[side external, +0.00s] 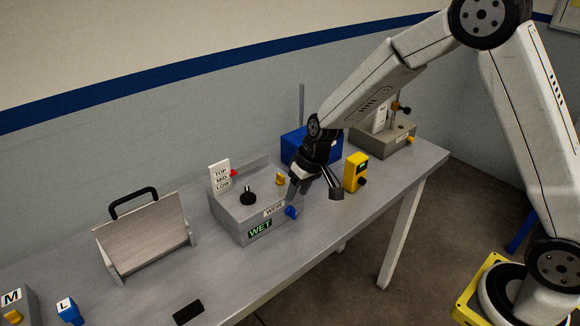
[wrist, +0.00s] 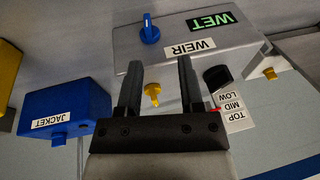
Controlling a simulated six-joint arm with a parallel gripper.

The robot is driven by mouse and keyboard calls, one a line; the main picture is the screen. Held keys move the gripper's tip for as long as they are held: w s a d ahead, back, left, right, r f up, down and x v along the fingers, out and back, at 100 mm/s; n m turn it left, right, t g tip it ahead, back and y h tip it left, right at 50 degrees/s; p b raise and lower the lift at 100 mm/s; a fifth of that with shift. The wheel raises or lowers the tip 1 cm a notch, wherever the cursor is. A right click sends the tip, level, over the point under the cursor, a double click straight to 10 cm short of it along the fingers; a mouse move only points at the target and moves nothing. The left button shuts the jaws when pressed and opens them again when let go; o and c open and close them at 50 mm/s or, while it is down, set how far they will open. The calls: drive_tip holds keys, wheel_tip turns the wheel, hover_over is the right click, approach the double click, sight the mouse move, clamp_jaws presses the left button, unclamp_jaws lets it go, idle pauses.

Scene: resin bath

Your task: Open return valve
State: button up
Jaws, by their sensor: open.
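No label reading "return" is legible, so I cannot tell which fitting is the return valve. The grey weir box (side external: 237,220) carries a blue knob (side external: 291,211) on its end, seen also in the wrist view (wrist: 149,31). A small yellow tap (wrist: 152,94) shows between my fingers in the wrist view, and a yellow fitting (side external: 280,178) stands at the box's back edge in the side view. My gripper (side external: 314,190) is open and empty, pointing down beside the box's right end. Its fingers also show in the wrist view (wrist: 159,85), apart from the tap as far as I can tell.
A black knob (side external: 248,198) and a TOP/MID/LOW plate (side external: 220,177) sit on the weir box. The blue jacket box (wrist: 62,105) and a yellow box (side external: 356,168) stand close to my gripper. A tilted panel (side external: 145,238) stands left. The bench front (side external: 225,290) is mostly clear.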

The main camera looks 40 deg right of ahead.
sight(295, 211)
drive_tip(key=shift+s+d+f+t+h, duration=0.15)
drive_tip(key=shift+s+d+t, duration=0.1)
drive_tip(key=shift+s+t, duration=0.3)
drive_tip(key=shift+s+d+r+t+h, duration=0.15)
drive_tip(key=shift+s+d+t, duration=0.1)
drive_tip(key=shift+s+t, duration=0.25)
drive_tip(key=shift+w+f, duration=0.1)
drive_tip(key=shift+f, duration=0.05)
drive_tip(key=shift+x, duration=3.85)
clamp_jaws()
